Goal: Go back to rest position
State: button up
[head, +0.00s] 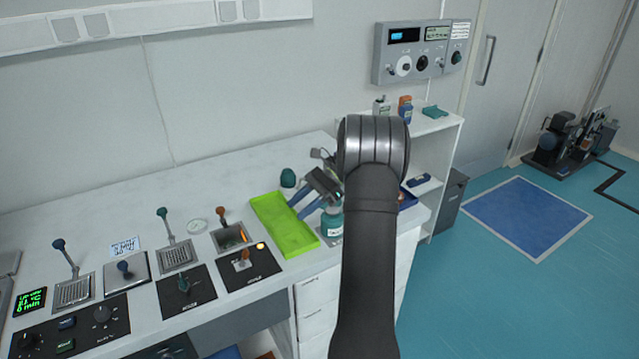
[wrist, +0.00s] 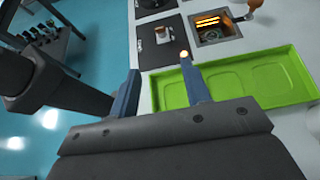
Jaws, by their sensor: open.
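My gripper (head: 306,198) is over the right part of the white bench, beside the green tray. In the wrist view my gripper (wrist: 160,92) shows two blue fingers spread apart with nothing between them. My dark arm hides part of the bench's right end and the shelf behind it. The green tray (head: 270,210) looks empty. It also shows in the wrist view (wrist: 240,102), partly behind the right finger.
A bottle with a teal label (head: 331,222) stands close below my gripper. A dark green object (head: 287,177) stands behind the tray. Control panels with levers (head: 183,290) fill the bench's left part. A white shelf (head: 440,124) holds small bottles.

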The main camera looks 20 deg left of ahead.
aim_at(248, 250)
jog(key=x, duration=1.7)
jog(key=shift+s+a, duration=0.1)
jog(key=v, duration=1.7)
jog(key=x, duration=1.7)
jog(key=shift+s+a, duration=0.1)
jog(key=shift+s+a+r+t+h, duration=0.15)
jog(key=shift+r+t+h, duration=0.05)
jog(key=shift+t+h, duration=0.3)
jog(key=shift+s+a+r+t+h, duration=0.15)
jog(key=shift+r+t+h, duration=0.05)
jog(key=shift+t+h, duration=0.3)
jog(key=shift+s+a+r+t+h, duration=0.1)
jog(key=shift+s+a+t+h, duration=0.2)
jog(key=shift+t+h, duration=0.3)
jog(key=shift+s+a+r+t+h, duration=0.1)
jog(key=shift+s+a+t+h, duration=0.2)
jog(key=shift+t+h, duration=0.3)
jog(key=shift+s+a+f+t+h, duration=0.1)
jog(key=shift+s+a+t+h, duration=0.15)
jog(key=shift+t+h, duration=0.45)
jog(key=shift+s+a+f+t+h, duration=0.1)
jog(key=shift+s+a+t+h, duration=0.2)
jog(key=shift+t+h, duration=0.4)
jog(key=shift+s+a+t+h, duration=0.25)
jog(key=shift+t+h, duration=0.45)
jog(key=shift+r, duration=0.6)
